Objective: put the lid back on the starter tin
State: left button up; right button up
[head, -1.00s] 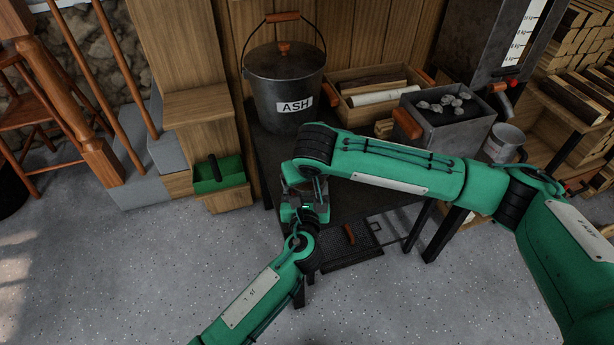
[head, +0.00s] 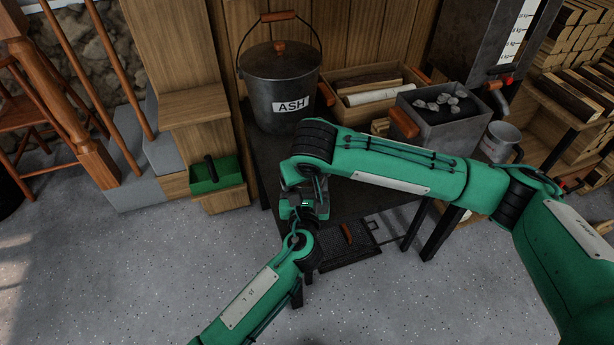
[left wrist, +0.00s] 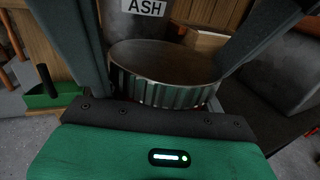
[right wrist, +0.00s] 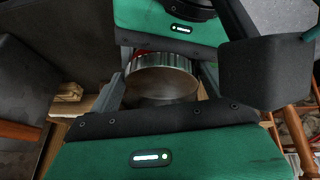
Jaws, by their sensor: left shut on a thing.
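My left gripper (left wrist: 168,50) is shut on the lid, a round metal piece with a fluted rim. The lid (left wrist: 165,65) fills the space between its fingers in the left wrist view. A sliver of red shows just below the rim; I cannot tell whether it is the starter tin. In the right wrist view a round metal piece with a ribbed rim (right wrist: 163,68) lies between the fingers of my right gripper (right wrist: 160,90); whether they touch it is unclear. The head view shows the grippers close together, largely hidden by my arms, with the tin not clearly visible.
A green caddy (head: 216,176) is at left.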

pick_arm(q)
jog(key=shift+w+a+f, duration=0.2)
jog(key=shift+w+a, duration=0.1)
jog(key=shift+a, duration=0.15)
pick_arm(e)
jog(key=shift+s+a+f, duration=0.2)
jog(key=shift+s, duration=0.3)
jog(key=shift+w+f, duration=0.1)
jog(key=shift+f, duration=0.05)
pick_arm(q)
jog(key=shift+f, duration=0.1)
pick_arm(e)
jog(key=v, duration=0.3)
jog(key=shift+c, duration=0.4)
jog(key=shift+r, duration=0.4)
jog(key=c, duration=1)
pick_arm(q)
jog(key=shift+s, duration=0.1)
pick_arm(e)
jog(key=shift+r, duration=0.15)
jog(key=shift+c, duration=0.6)
pick_arm(q)
jog(key=shift+d, duration=0.15)
pick_arm(e)
jog(key=shift+d, duration=0.1)
pick_arm(q)
jog(key=o, duration=1.5)
